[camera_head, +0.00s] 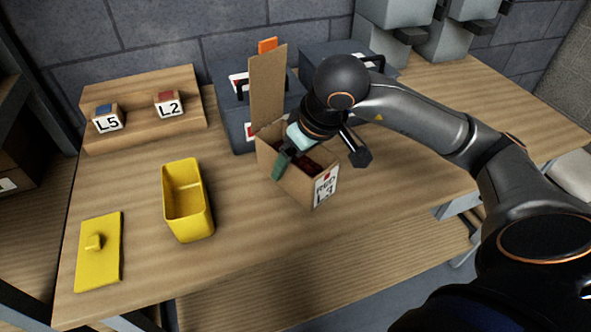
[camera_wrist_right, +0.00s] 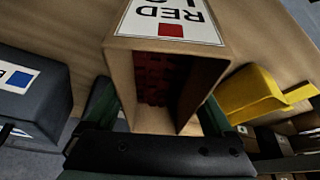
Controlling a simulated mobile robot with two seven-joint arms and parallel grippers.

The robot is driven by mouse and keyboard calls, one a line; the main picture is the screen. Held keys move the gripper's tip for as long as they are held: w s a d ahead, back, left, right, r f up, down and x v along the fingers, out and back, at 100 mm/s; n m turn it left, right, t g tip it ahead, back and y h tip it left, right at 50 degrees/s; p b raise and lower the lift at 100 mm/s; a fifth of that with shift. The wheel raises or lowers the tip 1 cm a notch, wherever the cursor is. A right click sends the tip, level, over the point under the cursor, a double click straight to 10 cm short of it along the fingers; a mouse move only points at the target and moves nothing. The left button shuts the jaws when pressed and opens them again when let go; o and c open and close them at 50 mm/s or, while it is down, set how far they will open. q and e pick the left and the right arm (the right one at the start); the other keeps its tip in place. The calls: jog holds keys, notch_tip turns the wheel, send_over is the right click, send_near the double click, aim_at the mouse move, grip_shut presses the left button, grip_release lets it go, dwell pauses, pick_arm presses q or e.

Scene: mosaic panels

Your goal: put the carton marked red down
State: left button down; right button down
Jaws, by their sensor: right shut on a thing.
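The carton marked RED (camera_head: 326,190) is an open brown cardboard box with a tall raised flap and a white label with a red square. Dark red contents show inside. My right gripper (camera_head: 290,158) reaches down over it and is shut on it; one green finger shows at its left end. In the right wrist view the carton (camera_wrist_right: 118,85) lies between the two fingers, its opening facing the camera. Whether its base touches the table (camera_head: 240,225) is hard to tell. My left gripper is not in view.
A yellow open box (camera_head: 187,205) and a yellow lid (camera_head: 98,252) lie to the left. A wooden stand (camera_head: 145,118) holds small blocks marked L5 and L2. Dark grey cases (camera_head: 232,105) stand behind the carton. The table between yellow box and carton is clear.

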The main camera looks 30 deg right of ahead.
aim_at(296, 164)
jog(key=shift+w+d+f, duration=0.1)
jog(key=shift+w+f, duration=0.1)
jog(key=f, duration=0.3)
jog(key=shift+w+d+f, duration=0.15)
jog(key=shift+w+f, duration=0.05)
jog(key=shift+w, duration=0.05)
jog(key=shift+f, duration=0.1)
